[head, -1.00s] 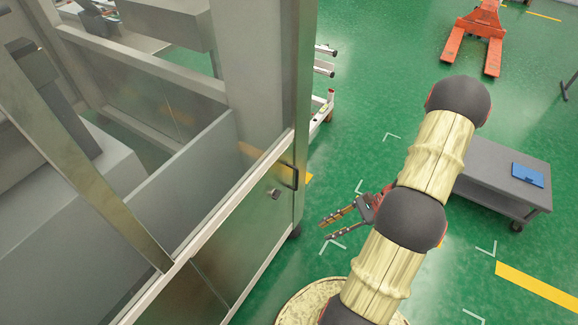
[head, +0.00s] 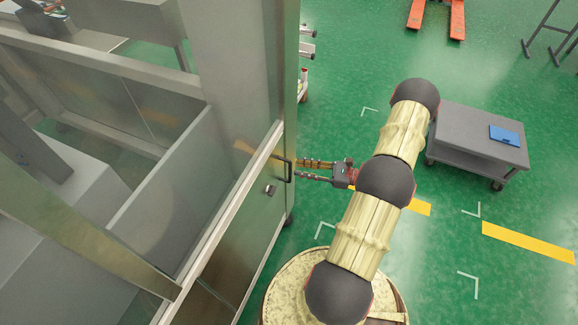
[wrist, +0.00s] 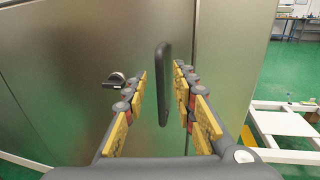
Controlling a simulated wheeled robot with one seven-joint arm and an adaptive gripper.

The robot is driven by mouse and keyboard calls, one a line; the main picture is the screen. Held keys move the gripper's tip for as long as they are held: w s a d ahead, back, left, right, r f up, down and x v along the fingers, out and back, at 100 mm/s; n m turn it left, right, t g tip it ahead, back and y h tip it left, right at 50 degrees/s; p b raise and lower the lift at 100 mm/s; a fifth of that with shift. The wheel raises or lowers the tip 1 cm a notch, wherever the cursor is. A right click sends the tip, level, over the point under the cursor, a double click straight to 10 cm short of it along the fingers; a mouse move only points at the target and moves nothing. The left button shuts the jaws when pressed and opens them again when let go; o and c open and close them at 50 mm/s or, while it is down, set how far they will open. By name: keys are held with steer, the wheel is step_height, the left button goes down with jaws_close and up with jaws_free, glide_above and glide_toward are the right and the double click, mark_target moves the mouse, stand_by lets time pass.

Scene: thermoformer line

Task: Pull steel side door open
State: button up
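The steel side door (head: 236,240) is a flat metal panel below the window frame of the machine at left, and it looks shut. Its dark bar handle (head: 288,170) stands upright near the door's right edge, and the handle also shows in the wrist view (wrist: 163,84). A small latch knob (wrist: 118,80) sits left of the handle. My gripper (head: 296,169) is just right of the handle in the head view, pointing at it. In the wrist view my open gripper (wrist: 160,92) has a finger on each side of the handle, with gaps visible; contact is not visible.
A grey cart (head: 470,140) with a blue clipboard (head: 506,135) stands at right. An orange pallet jack (head: 437,14) is at the top. A white frame (wrist: 285,130) stands right of the machine in the wrist view.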

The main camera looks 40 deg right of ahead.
mark_target(290, 166)
steer(key=shift+b+x, duration=0.3)
steer(key=shift+x, duration=2.2)
steer(key=c, duration=0.3)
jaws_close()
